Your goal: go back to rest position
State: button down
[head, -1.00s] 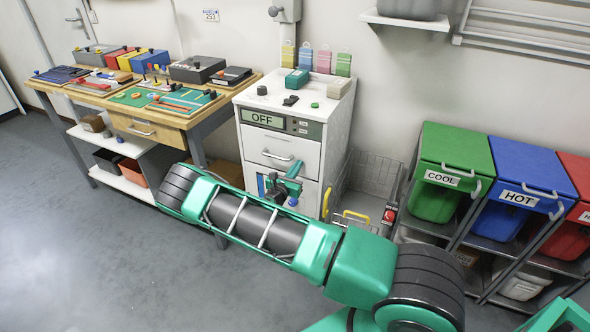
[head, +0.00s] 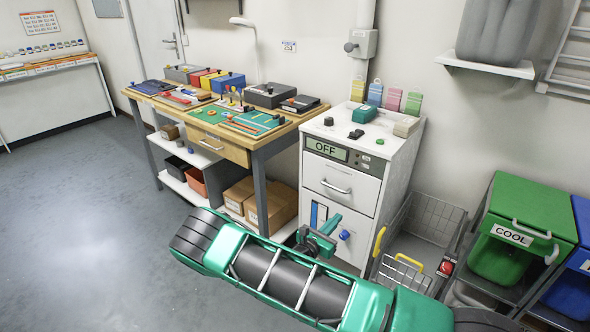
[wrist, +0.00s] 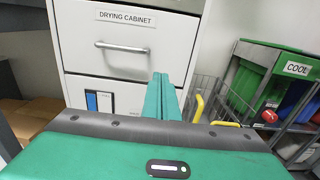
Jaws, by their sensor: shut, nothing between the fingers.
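My gripper (head: 322,233) shows in the head view at the end of my green arm, in front of the lower part of the white drying cabinet (head: 398,165). In the wrist view the two green fingers of my gripper (wrist: 160,92) are pressed together with nothing between them. They point at the cabinet front, below the drawer handle (wrist: 122,47). I cannot tell the exact gap to the cabinet. The cabinet's display reads OFF (head: 326,149).
A wooden workbench (head: 240,152) with coloured boxes and trays stands left of the cabinet. A wire cart (head: 430,222) with yellow handles is close on the right, beside a green COOL bin (head: 532,205) and a blue bin (head: 578,215). Open floor (head: 70,220) lies at the left.

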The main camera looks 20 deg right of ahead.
jog(key=s+d+r+m+g+y, duration=0.5)
jog(key=s+d+r+m+g, duration=0.8)
jog(key=s+m, duration=0.45)
jog(key=s+a+r+m+y, duration=0.2)
jog(key=s+r+m+y, duration=0.1)
jog(key=s, duration=0.5)
jog(key=s+a+r+m+t+y, duration=0.1)
jog(key=s+a+r+m+y, duration=0.1)
jog(key=s+r+m, duration=0.4)
jog(key=s+a+r+m+t+y, duration=0.1)
jog(key=s+r+m+y, duration=0.3)
jog(key=s, duration=0.5)
jog(key=shift+s+a+r+m, duration=0.35)
jog(key=shift+a+r+m, duration=0.2)
jog(key=shift+r+m, duration=0.25)
jog(key=shift+w+f, duration=0.2)
jog(key=shift+w, duration=0.4)
